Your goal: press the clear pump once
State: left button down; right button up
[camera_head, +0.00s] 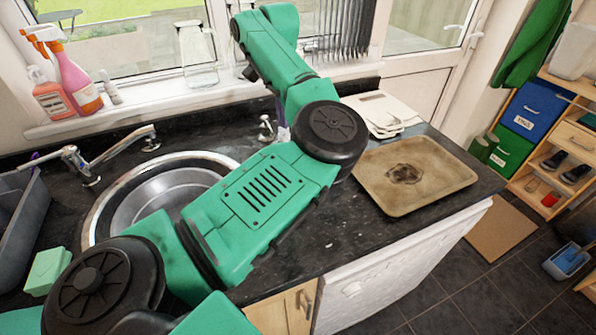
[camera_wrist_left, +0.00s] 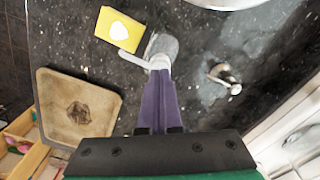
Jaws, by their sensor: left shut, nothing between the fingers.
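The clear pump (camera_wrist_left: 163,47) is seen from above in the left wrist view, a see-through bottle with a white head and a nozzle pointing left. In the head view my left arm hides most of it. My left gripper (camera_wrist_left: 161,74) has purple fingers, shut together with nothing between them. The fingertips overlap the near side of the pump head in the left wrist view. I cannot tell whether they touch it or are just above it. In the head view the arm covers nearly all of this gripper. My right gripper is not in view.
A yellow packet (camera_wrist_left: 122,30) lies close by the pump. A metal tap fitting (camera_wrist_left: 224,76) stands to its right. The round sink (camera_head: 160,190) is on the left.

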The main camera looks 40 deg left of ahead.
pick_arm(q)
jog(key=shift+r+p, duration=1)
jog(key=shift+r, duration=0.35)
notch_tip(320, 180, up, 6)
jog(key=p, duration=0.4)
